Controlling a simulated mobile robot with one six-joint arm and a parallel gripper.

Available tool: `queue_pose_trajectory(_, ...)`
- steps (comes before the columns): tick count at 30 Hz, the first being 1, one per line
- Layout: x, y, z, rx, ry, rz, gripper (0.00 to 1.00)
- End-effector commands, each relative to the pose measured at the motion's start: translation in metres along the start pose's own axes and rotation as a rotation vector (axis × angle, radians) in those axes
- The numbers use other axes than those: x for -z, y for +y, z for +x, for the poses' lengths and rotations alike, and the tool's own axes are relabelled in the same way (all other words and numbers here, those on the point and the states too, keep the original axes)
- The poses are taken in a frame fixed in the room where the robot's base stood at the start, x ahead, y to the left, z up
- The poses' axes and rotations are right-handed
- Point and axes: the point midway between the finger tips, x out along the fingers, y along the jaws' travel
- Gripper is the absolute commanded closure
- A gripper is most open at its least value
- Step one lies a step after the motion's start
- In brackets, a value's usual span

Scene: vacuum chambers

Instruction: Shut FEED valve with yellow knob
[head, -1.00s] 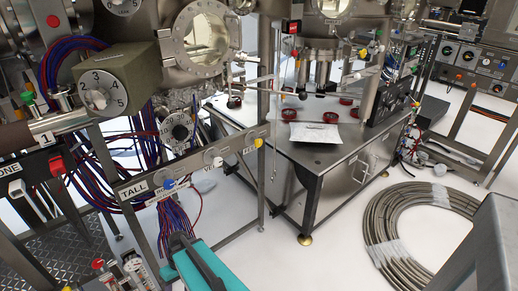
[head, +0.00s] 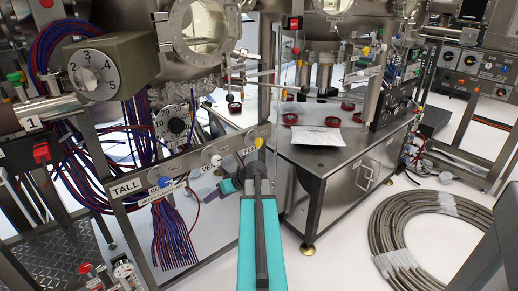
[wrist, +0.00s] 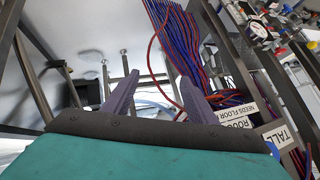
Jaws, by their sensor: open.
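The yellow knob (head: 259,143) sits at the right end of a grey metal rail (head: 140,203) in the head view. The label beside it is partly hidden, so I cannot read it fully. A white knob (head: 216,160) and a blue knob (head: 164,182) are further left on the same rail. My gripper (head: 224,187) is below and left of the yellow knob, partly hidden by my teal arm. In the wrist view my gripper (wrist: 158,78) shows two purple fingers spread apart, with nothing between them. I cannot make out the yellow knob there.
Red and blue cables (head: 172,235) hang under the rail; they also show in the wrist view (wrist: 178,45) behind the fingers. A steel bench (head: 330,170) stands right of the rail. A coiled hose (head: 425,235) lies on the white floor.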

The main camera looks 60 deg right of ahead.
Motion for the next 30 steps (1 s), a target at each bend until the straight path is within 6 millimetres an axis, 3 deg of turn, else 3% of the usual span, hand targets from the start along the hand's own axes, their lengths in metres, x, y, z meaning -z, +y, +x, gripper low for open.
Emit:
queue_pose_trajectory(1, 0.008, 0.018, -0.015, -0.017, 0.042, -0.006, 0.48)
queue_pose_trajectory(9, 0.050, 0.086, -0.115, -0.110, 0.246, -0.073, 0.48)
queue_pose_trajectory(18, 0.073, 0.138, -0.234, -0.236, 0.428, -0.165, 0.48)
queue_pose_trajectory(24, 0.077, 0.149, -0.276, -0.282, 0.482, -0.200, 0.48)
queue_pose_trajectory(30, 0.078, 0.150, -0.283, -0.290, 0.489, -0.206, 0.48)
